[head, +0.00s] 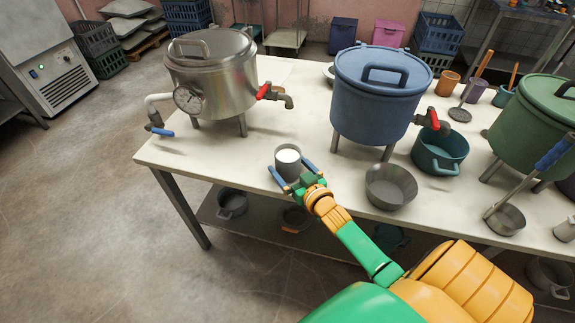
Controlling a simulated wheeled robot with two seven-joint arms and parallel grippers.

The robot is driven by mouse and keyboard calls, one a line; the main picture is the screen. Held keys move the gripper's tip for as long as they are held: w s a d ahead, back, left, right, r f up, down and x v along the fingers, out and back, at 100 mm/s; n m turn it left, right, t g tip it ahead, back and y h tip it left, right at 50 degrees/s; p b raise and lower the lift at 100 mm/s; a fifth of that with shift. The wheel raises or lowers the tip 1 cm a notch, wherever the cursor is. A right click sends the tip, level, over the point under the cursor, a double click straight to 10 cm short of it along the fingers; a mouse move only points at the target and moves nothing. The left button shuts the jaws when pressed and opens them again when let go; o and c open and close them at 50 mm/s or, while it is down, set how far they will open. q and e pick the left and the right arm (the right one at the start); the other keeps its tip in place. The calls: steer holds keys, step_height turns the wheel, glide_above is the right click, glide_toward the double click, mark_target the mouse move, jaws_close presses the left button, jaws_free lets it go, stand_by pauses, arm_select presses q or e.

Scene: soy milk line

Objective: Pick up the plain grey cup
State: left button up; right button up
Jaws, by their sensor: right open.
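A plain grey cup (288,163) with white contents stands upright near the front edge of the white table. My right gripper (293,175) is at the cup, with its blue-tipped fingers spread, one on each side of the cup. The fingers are open. I cannot tell whether either finger touches the cup. The arm hides the part of the table edge just below the cup. My left gripper is not in view.
A steel pot with a red-handled tap (211,75) stands at the left. A blue pot (378,95) stands behind right of the cup. A grey bowl (391,187) sits right of my gripper. The white table (235,155) is clear left of the cup.

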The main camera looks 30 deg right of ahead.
mark_target(295, 162)
steer(key=shift+w+f, duration=0.2)
steer(key=shift+w, duration=0.25)
steer(key=shift+s+r, duration=0.1)
steer(key=shift+s, duration=0.1)
steer(key=c, duration=0.4)
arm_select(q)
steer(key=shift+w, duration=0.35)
arm_select(e)
steer(key=c, duration=1.1)
steer(key=shift+w+r, duration=0.1)
steer(key=shift+r, duration=0.05)
steer(key=shift+r, duration=0.35)
steer(key=r, duration=0.1)
steer(key=r+p, duration=0.1)
steer(key=r, duration=0.1)
steer(key=shift+s+p, duration=0.25)
steer(key=shift+p, duration=0.1)
arm_select(q)
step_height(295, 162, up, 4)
steer(key=p, duration=0.2)
steer(key=shift+p, duration=0.3)
arm_select(e)
steer(key=s+r, duration=0.3)
steer(key=s, duration=0.1)
steer(key=s+d+r, duration=0.1)
steer(key=s+r, duration=0.2)
steer(key=s, duration=0.2)
steer(key=s+r, duration=0.3)
steer(key=s, duration=0.1)
steer(key=shift+s+d, duration=0.25)
